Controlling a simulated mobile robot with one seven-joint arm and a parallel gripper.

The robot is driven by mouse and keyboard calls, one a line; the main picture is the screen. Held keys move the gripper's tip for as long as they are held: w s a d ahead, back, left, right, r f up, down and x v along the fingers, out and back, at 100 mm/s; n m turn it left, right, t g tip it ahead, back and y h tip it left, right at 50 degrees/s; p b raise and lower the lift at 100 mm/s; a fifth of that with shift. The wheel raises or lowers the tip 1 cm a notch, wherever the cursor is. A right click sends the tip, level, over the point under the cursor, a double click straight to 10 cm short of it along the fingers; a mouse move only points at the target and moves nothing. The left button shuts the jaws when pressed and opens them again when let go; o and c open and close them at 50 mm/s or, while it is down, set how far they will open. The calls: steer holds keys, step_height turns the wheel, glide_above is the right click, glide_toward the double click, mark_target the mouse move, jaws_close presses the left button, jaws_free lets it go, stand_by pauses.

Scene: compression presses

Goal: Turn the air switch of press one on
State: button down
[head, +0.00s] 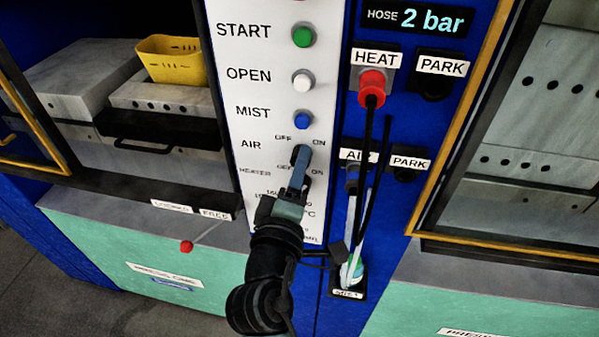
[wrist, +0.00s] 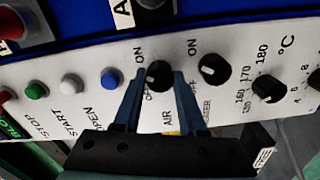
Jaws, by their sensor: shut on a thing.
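The air switch (wrist: 156,74) is a black round knob on press one's white panel, between OFF and ON labels. In the wrist view my gripper (wrist: 157,82) has one blue finger on each side of it and is shut on it. A small pale mark shows on the knob's left part, but I cannot tell clearly whether it points to OFF or ON. In the head view my gripper (head: 299,166) reaches up to the AIR row and its fingers hide most of the knob.
The heater knob (wrist: 214,69) sits close beside the air switch. The blue MIST button (head: 303,121) is just above in the head view. A red HEAT plug (head: 371,83) with a black cable hangs right of the panel, near my arm. A yellow bin (head: 171,59) stands inside the left press.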

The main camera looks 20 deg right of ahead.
stand_by(0.4)
steer(key=shift+c, duration=2.3)
jaws_free()
steer(key=b+v, duration=0.4)
steer(key=v, duration=0.9)
